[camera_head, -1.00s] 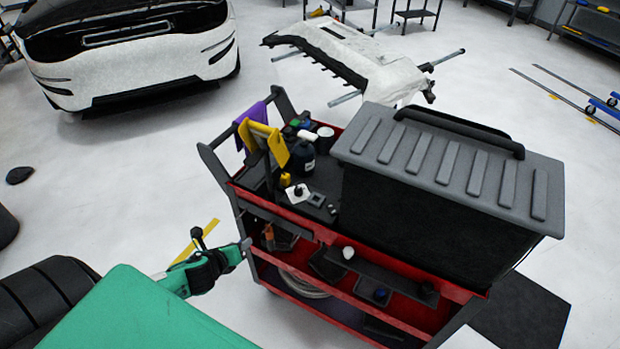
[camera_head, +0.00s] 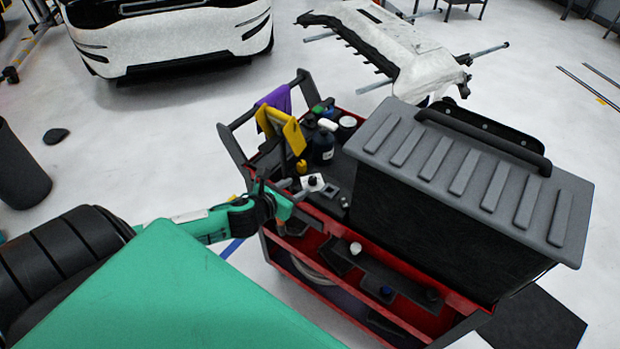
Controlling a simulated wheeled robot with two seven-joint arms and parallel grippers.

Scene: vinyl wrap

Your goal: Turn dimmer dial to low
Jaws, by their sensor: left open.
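A small white block with a dark knob on top (camera_head: 313,182), which looks like the dimmer dial, sits on the top shelf of the red and black cart (camera_head: 330,232), near its front edge. My left gripper (camera_head: 295,190) is open and just left of the white block, at the cart's front edge. Its fingers point toward the block, with no clear contact. The knob's setting is too small to read. The right gripper is out of view.
A large grey-lidded black case (camera_head: 450,190) fills the right of the cart top. Bottles (camera_head: 323,148) and yellow and purple cloths (camera_head: 285,125) stand behind the block. A white car (camera_head: 170,40) and a panel on a stand (camera_head: 400,45) are farther back on open floor.

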